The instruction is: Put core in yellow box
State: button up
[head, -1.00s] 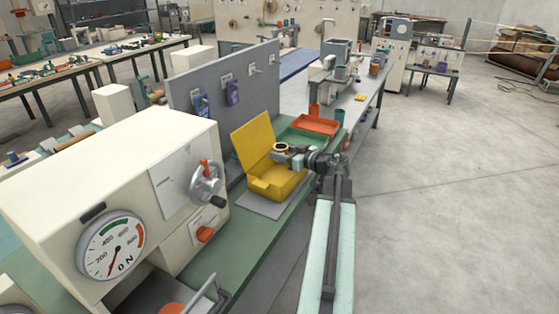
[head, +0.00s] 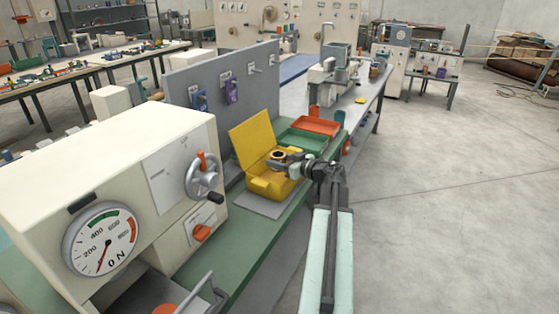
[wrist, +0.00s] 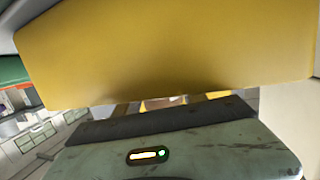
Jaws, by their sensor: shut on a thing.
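The yellow box (head: 263,186) stands on the green bench with its lid (head: 252,142) raised at the back left. The core (head: 277,155), a small brownish ring with a dark centre, is in my gripper (head: 282,160). My gripper is shut on it and reaches in from the right, with the core over or just inside the box opening. I cannot tell whether the core touches the box. In the wrist view the yellow lid (wrist: 170,55) fills the upper part close ahead; the core is not clearly visible there.
A green tray (head: 303,141) and an orange tray (head: 317,126) lie behind the box. A grey pegboard panel (head: 210,125) stands to its left. A large cream machine with a dial (head: 105,240) takes up the left front. Open floor lies to the right.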

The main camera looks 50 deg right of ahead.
jog(key=o, duration=1.4)
jog(key=shift+c, duration=0.2)
jog(key=shift+r+p, duration=0.2)
jog(key=shift+p, duration=0.15)
jog(key=shift+r+p, duration=0.6)
jog(key=s+r+p, duration=0.1)
jog(key=s+r, duration=0.1)
jog(key=s, duration=0.9)
jog(key=shift+s+d+p, duration=0.2)
jog(key=shift+s+p, duration=0.2)
jog(key=shift+f, duration=0.1)
